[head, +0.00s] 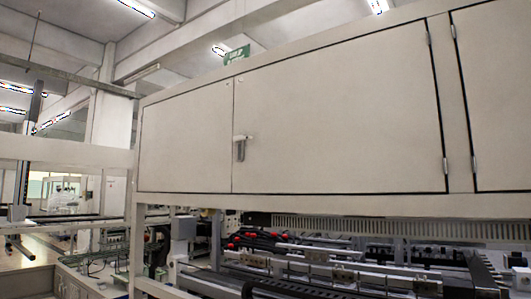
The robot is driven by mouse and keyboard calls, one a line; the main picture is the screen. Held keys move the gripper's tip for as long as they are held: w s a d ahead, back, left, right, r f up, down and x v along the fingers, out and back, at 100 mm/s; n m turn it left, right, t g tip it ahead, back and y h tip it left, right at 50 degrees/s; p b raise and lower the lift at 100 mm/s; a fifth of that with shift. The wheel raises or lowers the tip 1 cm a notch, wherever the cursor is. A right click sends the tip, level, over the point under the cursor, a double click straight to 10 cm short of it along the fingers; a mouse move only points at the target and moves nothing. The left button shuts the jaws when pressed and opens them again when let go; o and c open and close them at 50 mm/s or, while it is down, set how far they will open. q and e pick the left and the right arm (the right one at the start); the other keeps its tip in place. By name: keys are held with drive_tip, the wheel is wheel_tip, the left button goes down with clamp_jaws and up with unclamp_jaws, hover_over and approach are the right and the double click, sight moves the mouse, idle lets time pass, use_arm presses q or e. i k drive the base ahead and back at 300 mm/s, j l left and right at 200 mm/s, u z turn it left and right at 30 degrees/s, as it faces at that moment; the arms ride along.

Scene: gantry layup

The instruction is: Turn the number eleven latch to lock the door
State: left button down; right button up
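A pale beige cabinet door (340,115) fills the middle of the head view and looks closed, flush with its frame. A small grey latch (240,148) sits near its left edge, at the seam with a narrower panel (185,145). The latch has a short crosspiece on top and a part hanging down. No number eleven is readable on it, and I cannot tell if it is locked. Neither of my grippers is in view.
Hinges (445,165) line the door's right edge, and another panel (495,95) stands beyond. Below is an open machine bay with rails (330,270) and red-tipped parts (245,236). A green sign (237,55) is above. An aisle floor (25,257) shows at left.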

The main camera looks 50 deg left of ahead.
sight(237, 138)
drive_tip(key=u, duration=1.8)
drive_tip(key=i+l+u, duration=0.5)
drive_tip(key=i, duration=0.25)
drive_tip(key=j, duration=0.1)
